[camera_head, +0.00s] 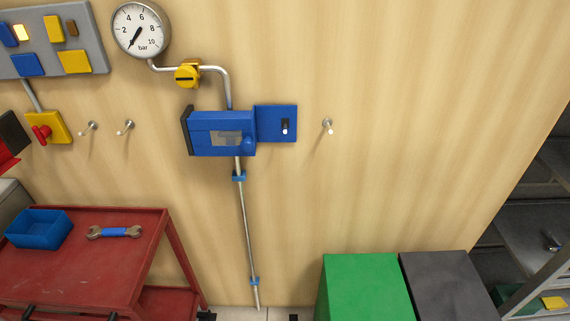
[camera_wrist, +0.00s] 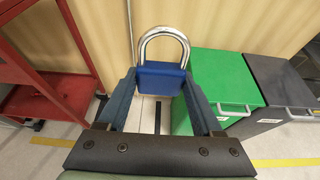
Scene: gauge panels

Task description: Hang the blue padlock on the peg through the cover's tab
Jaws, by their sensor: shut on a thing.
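The blue padlock (camera_wrist: 161,70) is between the fingers of my gripper (camera_wrist: 158,84) in the wrist view. The gripper is shut on its blue body, and its silver shackle loop points up, away from the palm. In the head view a blue box cover (camera_head: 209,131) with a grey window is on the wall. A flat blue tab (camera_head: 270,115) extends from its right side. A pale peg tip (camera_head: 285,130) shows in the tab's dark slot. My gripper and the padlock are not in the head view, and the tab is not in the wrist view.
A bare wall peg (camera_head: 327,126) is right of the tab; two more (camera_head: 127,126) are left of the box. A gauge (camera_head: 140,29) and yellow valve (camera_head: 187,76) are above. A red cart (camera_head: 95,262) and green bin (camera_head: 366,285) stand below. Wall around the tab is mostly clear.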

